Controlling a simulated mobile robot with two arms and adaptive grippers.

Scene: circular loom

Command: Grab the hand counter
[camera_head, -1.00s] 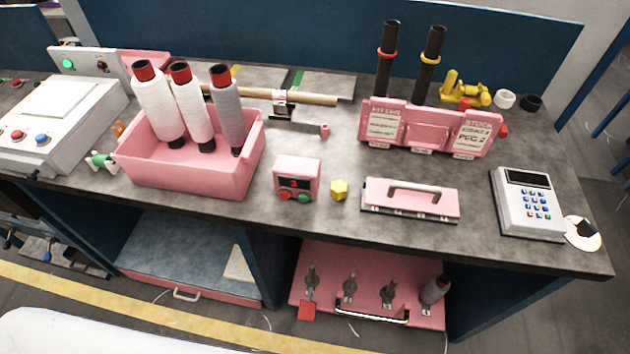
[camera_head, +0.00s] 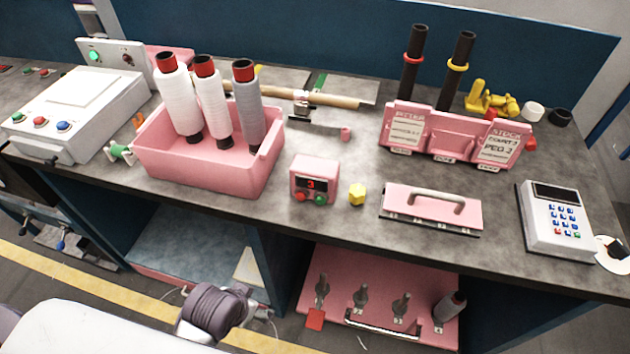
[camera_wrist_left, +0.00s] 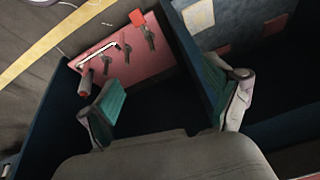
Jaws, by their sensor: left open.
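The hand counter appears to be the small pink box (camera_head: 314,181) with a red digit display and red and green buttons. It stands upright on the grey table near the front edge, in the head view. My left gripper (camera_wrist_left: 180,88) is open in the left wrist view, with nothing between its fingers. It faces the shelf space under the table, apart from the counter, which is not visible in that view. A grey link of my arm (camera_head: 215,312) shows low in the head view, below the table edge. My right gripper is not in view.
A pink bin (camera_head: 205,168) with thread cones stands left of the counter. A yellow nut (camera_head: 357,195) and a pink handled case (camera_head: 432,211) lie to its right. Below, a pink shelf board (camera_head: 380,290) holds several pegs. The table edge overhangs the shelves.

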